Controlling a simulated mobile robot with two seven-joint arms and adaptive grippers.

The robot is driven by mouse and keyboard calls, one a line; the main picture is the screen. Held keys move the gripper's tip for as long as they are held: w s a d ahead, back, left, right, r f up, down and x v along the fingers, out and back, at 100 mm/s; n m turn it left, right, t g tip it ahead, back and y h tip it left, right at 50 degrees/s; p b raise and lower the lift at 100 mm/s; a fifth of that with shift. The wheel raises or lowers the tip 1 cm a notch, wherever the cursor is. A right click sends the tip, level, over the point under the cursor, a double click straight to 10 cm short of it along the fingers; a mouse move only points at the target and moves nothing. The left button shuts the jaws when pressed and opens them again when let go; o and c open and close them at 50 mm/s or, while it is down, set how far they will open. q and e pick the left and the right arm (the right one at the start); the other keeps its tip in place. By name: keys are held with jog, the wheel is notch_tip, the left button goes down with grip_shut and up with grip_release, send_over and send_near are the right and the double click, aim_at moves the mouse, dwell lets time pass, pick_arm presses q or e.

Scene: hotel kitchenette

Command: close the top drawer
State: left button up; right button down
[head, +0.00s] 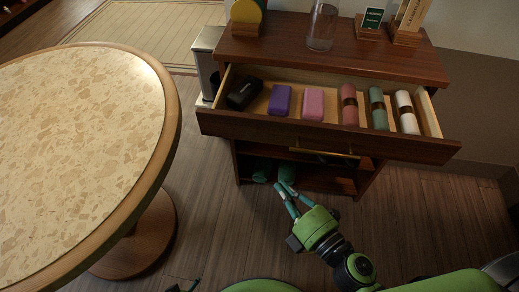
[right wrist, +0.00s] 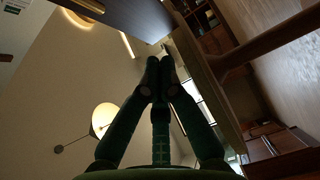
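The top drawer (head: 330,132) of the dark wood cabinet is pulled well out. Its front carries a brass bar handle (head: 325,153). Inside lie a black case, a purple block, a pink block and rolled towels in red, green and white. My right gripper (head: 283,187) is low in front of the cabinet, below and left of the handle, apart from the drawer front. In the right wrist view its fingertips (right wrist: 160,76) meet with nothing between them. A small dark piece at the head view's bottom edge may be my left gripper (head: 184,287); its fingers are unclear.
A round speckled table (head: 80,150) fills the left side. The cabinet top (head: 280,52) bears a glass (head: 322,27), signs and a yellow item. Teal items (head: 262,169) lie on the lower shelf. A metal bin (head: 208,62) stands left of the cabinet. Open floor lies before it.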

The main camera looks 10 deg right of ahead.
jog(key=r, duration=0.2)
jog(key=n+p, duration=0.1)
jog(key=p, duration=0.3)
send_near(249, 132)
jog(key=a+x, duration=0.1)
jog(key=x, duration=0.4)
pick_arm(q)
jog(key=s+g, duration=0.2)
jog(key=s, duration=0.7)
jog(key=shift+a+r, duration=0.25)
jog(key=shift+r, duration=0.1)
pick_arm(e)
jog(key=shift+w+d, duration=0.2)
jog(key=shift+d, duration=0.25)
pick_arm(q)
jog(key=shift+s, duration=0.15)
